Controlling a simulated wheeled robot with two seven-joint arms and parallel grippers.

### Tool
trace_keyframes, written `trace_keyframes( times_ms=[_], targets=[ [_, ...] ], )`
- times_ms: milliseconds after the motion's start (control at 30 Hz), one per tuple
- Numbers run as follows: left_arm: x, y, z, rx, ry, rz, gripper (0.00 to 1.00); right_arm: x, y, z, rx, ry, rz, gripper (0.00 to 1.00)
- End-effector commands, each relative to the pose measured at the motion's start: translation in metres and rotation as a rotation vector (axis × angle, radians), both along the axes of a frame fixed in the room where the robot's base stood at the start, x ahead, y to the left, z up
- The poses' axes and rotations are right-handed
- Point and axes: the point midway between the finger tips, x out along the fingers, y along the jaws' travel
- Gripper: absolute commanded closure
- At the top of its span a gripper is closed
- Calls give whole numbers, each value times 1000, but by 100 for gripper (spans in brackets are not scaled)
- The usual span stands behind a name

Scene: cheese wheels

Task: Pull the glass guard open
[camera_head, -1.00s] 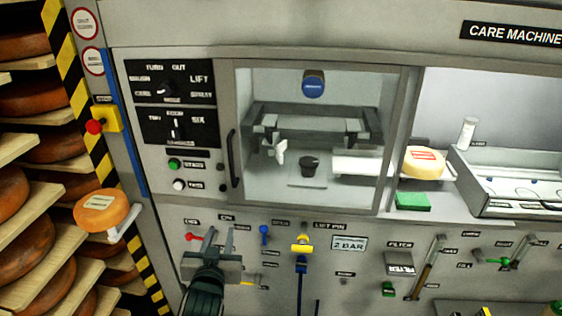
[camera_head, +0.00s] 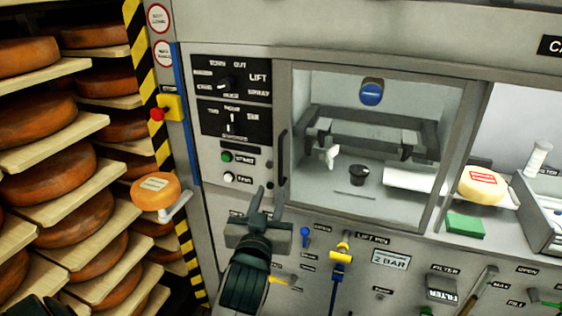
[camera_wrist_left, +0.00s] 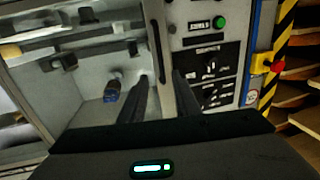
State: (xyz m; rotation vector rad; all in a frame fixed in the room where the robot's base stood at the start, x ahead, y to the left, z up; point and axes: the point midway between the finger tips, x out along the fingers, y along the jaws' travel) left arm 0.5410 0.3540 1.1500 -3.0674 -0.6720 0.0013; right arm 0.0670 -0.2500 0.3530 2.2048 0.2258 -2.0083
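The glass guard (camera_head: 425,150) is a clear pane in a grey frame and looks shut over the machine's chamber. Its dark upright handle (camera_head: 282,158) is on the left side of the frame. My left gripper (camera_head: 268,196) is open and empty, with its fingertips just below and left of the handle. In the left wrist view, the open fingers (camera_wrist_left: 160,82) point toward the guard's edge, and the dark handle (camera_wrist_left: 155,42) shows beyond and between them. Contact with the handle is not visible. My right gripper is not in view.
A control panel (camera_head: 232,105) with knobs and buttons is left of the guard. A yellow box with a red button (camera_head: 170,108) is further left. Cheese shelves (camera_head: 60,130) fill the left side. Levers and a yellow lift pin (camera_head: 341,250) stick out below the guard.

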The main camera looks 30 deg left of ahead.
Motion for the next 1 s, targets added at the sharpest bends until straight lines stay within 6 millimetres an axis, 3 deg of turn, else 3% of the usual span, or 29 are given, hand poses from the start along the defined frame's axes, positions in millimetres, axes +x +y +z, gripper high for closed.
trace_keyframes(
  times_ms=[167, 700, 1000],
  targets=[
    [19, 9, -1, 3, -3, 1, 71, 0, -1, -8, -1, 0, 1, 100],
    [106, 49, 3, 2, 2, 1, 71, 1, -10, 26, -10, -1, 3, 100],
    [141, 65, 2, 2, 0, 1, 71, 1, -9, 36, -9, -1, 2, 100]
  ],
)
